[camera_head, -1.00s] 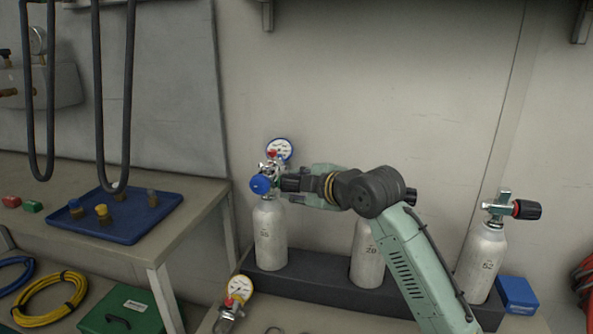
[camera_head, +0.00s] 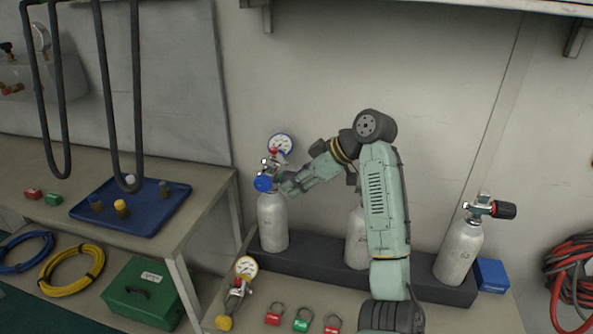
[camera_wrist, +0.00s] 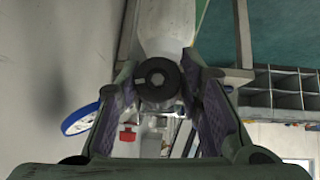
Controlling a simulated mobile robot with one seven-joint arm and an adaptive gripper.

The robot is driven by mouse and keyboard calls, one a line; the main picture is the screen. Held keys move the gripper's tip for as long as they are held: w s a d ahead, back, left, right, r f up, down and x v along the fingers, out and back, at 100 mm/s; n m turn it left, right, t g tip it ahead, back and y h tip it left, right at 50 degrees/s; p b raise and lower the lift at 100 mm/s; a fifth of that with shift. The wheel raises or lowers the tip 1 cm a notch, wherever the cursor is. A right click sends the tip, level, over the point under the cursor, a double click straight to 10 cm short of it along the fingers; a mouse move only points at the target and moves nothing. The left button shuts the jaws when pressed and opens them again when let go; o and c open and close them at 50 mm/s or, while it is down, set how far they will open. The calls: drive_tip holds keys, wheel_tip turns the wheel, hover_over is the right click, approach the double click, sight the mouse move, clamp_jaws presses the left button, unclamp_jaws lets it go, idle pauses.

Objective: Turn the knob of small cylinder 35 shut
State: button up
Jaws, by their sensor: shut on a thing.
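Small cylinder 35 (camera_head: 273,222) is the pale cylinder at the left end of the dark rack; its number is hard to read now. The cylinder's pale body (camera_wrist: 166,28) shows beyond.
A middle cylinder (camera_head: 356,238) stands partly behind my arm, and another cylinder (camera_head: 459,252) with a black-and-red knob stands at the right. A blue box (camera_head: 491,275) is beside it. A loose gauge assembly (camera_head: 240,285) and several coloured tags lie in front. A blue tray (camera_head: 150,222) is left.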

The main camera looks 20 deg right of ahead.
drive_tip(key=shift+m+g+y, duration=0.5)
drive_tip(key=shift+g+y, duration=0.1)
drive_tip(key=shift+g, duration=0.3)
drive_tip(key=o, duration=1.2)
drive_tip(key=shift+c, duration=0.2)
drive_tip(key=shift+r, duration=0.1)
drive_tip(key=v, duration=1.2)
drive_tip(key=shift+w, duration=0.1)
